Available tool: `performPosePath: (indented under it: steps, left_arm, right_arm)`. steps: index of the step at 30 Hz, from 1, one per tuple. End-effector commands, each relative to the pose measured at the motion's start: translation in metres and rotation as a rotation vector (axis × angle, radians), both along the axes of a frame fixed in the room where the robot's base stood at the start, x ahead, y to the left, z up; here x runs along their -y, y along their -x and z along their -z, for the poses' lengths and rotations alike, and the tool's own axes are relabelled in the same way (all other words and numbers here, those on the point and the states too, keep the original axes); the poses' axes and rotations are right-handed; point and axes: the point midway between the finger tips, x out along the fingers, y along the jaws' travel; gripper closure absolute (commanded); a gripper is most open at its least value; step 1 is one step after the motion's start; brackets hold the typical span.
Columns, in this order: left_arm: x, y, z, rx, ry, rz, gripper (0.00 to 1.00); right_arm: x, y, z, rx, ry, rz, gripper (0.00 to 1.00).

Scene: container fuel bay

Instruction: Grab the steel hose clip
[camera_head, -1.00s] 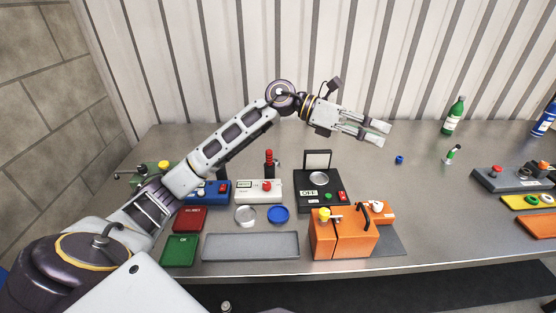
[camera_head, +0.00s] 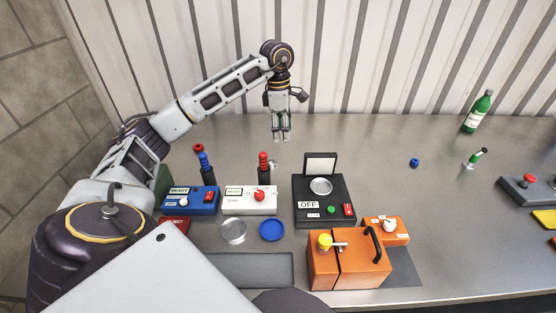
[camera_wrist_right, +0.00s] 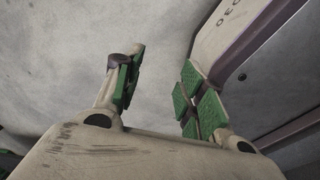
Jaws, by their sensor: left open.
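A small silvery ring-like piece (camera_head: 273,164), perhaps the steel hose clip, shows beside the red-topped post (camera_head: 263,168); it is too small to be sure. My left gripper (camera_head: 281,138) is open and empty, pointing down above the back of the bench, just behind that piece in the picture. My right gripper (camera_wrist_right: 163,68) shows only in the right wrist view. Its green-padded fingers are apart with nothing between them.
The metal bench (camera_head: 450,240) is clear at right centre. A blue box (camera_head: 190,201), white box (camera_head: 250,200), black device (camera_head: 323,205) and orange case (camera_head: 345,265) stand in front. A green bottle (camera_head: 478,111) stands at the back right.

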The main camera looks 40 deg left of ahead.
Motion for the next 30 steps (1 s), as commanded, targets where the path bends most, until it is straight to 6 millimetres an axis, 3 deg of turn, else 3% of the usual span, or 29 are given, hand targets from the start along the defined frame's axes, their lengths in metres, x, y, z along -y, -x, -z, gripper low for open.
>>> performPosePath:
  steps: [3,6,19,30]
  left_arm:
    - [-0.021,0.007,-0.001,-0.030,-0.057,-0.018,0.50]
    - [-0.027,0.009,-0.001,-0.038,-0.075,-0.023,0.50]
    - [-0.026,0.009,0.002,-0.039,-0.075,-0.023,0.50]
    - [-0.026,0.009,0.040,-0.041,-0.074,-0.022,0.50]
  right_arm:
    - [-0.001,-0.011,0.002,0.024,-0.004,0.013,0.60]
    - [-0.002,-0.015,0.003,0.033,-0.006,0.018,0.60]
    - [-0.002,-0.015,0.003,0.034,-0.006,0.017,0.60]
    - [-0.003,-0.017,0.003,0.034,-0.006,0.017,0.60]
